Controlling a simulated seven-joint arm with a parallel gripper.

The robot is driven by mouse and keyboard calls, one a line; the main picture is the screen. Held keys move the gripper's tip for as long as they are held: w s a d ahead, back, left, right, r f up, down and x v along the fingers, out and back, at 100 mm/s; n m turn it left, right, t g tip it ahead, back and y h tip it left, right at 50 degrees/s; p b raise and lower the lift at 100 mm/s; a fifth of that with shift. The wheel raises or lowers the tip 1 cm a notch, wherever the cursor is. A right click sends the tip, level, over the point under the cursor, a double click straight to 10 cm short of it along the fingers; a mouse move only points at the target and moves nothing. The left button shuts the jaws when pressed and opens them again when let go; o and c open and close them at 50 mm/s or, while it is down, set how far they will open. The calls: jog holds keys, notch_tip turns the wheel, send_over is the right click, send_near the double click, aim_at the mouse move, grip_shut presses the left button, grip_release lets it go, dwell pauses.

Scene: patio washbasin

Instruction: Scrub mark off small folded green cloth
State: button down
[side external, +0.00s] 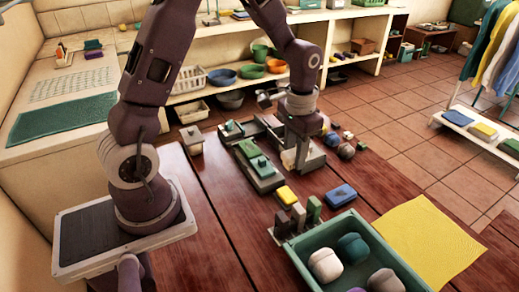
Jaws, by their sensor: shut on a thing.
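My gripper (302,166) points down over the middle of the wooden table, right of a grey tray (271,186). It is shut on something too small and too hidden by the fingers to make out. Two green folded pieces lie at the tray: a lighter green one (248,148) and a darker green one (257,168) with a small raised green piece on top. I cannot tell which is the small folded green cloth, and no mark is visible on either. The gripper is beside these pieces and appears apart from them.
Upright grey and green pieces stand beside a teal bin (290,253) of rolled cloths. A yellow cloth (428,238) lies at right.

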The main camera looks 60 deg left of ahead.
jog(key=w+a+f, duration=0.1)
jog(key=a+f, duration=0.1)
jog(key=a, duration=0.5)
jog(key=w+a+f, duration=0.2)
jog(key=a, duration=0.5)
send_near(249, 148)
jog(key=shift+w+d, duration=0.2)
jog(key=shift+s+a+f, duration=0.1)
jog(key=shift+a+f, duration=0.1)
jog(key=shift+a, duration=0.15)
jog(key=shift+f, duration=2.3)
jog(key=shift+f, duration=0.6)
jog(key=shift+d, duration=0.1)
